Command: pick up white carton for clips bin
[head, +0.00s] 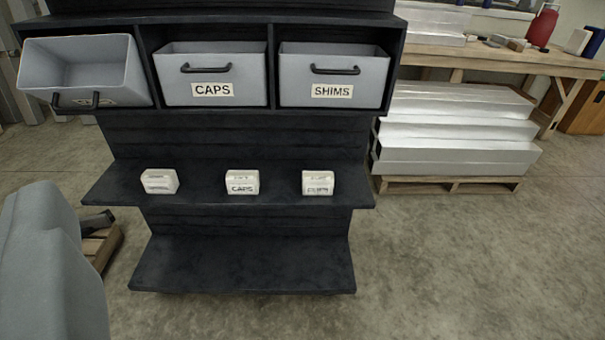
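Three small white cartons stand apart in a row on the dark middle shelf (205,197). The left carton (159,181) is turned slightly and its print is too small to read. The middle carton (242,183) reads CAPS. The right carton (318,183) has dark print that I cannot read surely. Above, the left grey bin (84,66) is pulled out and tilted forward, and its visible inside is empty; its label is mostly hidden by its handle. My gripper's fingers are not in view; a grey rounded part, likely mine, fills the lower left.
The CAPS bin (213,76) and SHIMS bin (333,77) sit pushed in. The bottom shelf (245,265) is bare. Stacked aluminium lengths (455,130) lie on a pallet at right, beside a wooden workbench (490,60). The concrete floor at front right is clear.

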